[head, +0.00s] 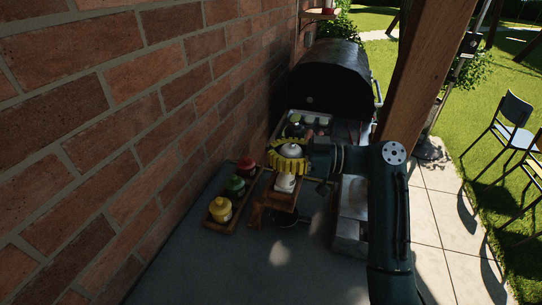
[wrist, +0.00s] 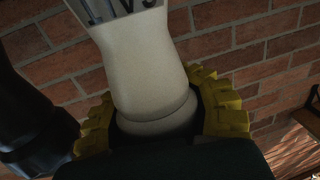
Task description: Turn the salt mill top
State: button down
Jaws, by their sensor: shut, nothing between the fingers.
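The pale mill (head: 286,183), which I take to be the salt mill, stands upright near the middle of the head view. Its cream body also fills the centre of the wrist view (wrist: 148,75). My gripper (head: 288,158) is at the mill's upper part, with its yellow fingers in front of and beside it. In the wrist view the yellow pads (wrist: 228,112) show on both sides of the cream body. My gripper is shut with nothing held between the fingers. Contact with the mill is hard to tell, and part of its top is hidden.
A wooden tray (head: 209,226) with yellow, green and red jars stands left, near the brick wall (head: 100,150). A black grill (head: 327,72) is behind. A wooden post (head: 425,65) rises at right. The front of the dark tabletop (head: 225,275) is clear.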

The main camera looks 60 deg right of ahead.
jog(key=shift+s+a+f+n+g+y+b, duration=0.1)
jog(key=shift+f+n+g+y+b, duration=0.2)
jog(key=shift+n+y, duration=0.35)
jog(key=shift+s+f+n+g+y+b, duration=0.15)
jog(key=shift+n+g+y+b, duration=0.2)
jog(key=shift+y, duration=0.55)
jog(key=shift+a+f+n+g+y+b, duration=0.1)
jog(key=shift+f+n+g+y+b, duration=0.1)
jog(key=shift+n+g+y, duration=0.45)
dwell(0.8)
jog(key=shift+c, duration=2.3)
grip_release()
jog(key=shift+s+r, duration=0.1)
jog(key=shift+s, duration=0.05)
jog(key=shift+o, duration=0.2)
jog(key=shift+r, duration=0.25)
notch_tip(320, 180, up, 10)
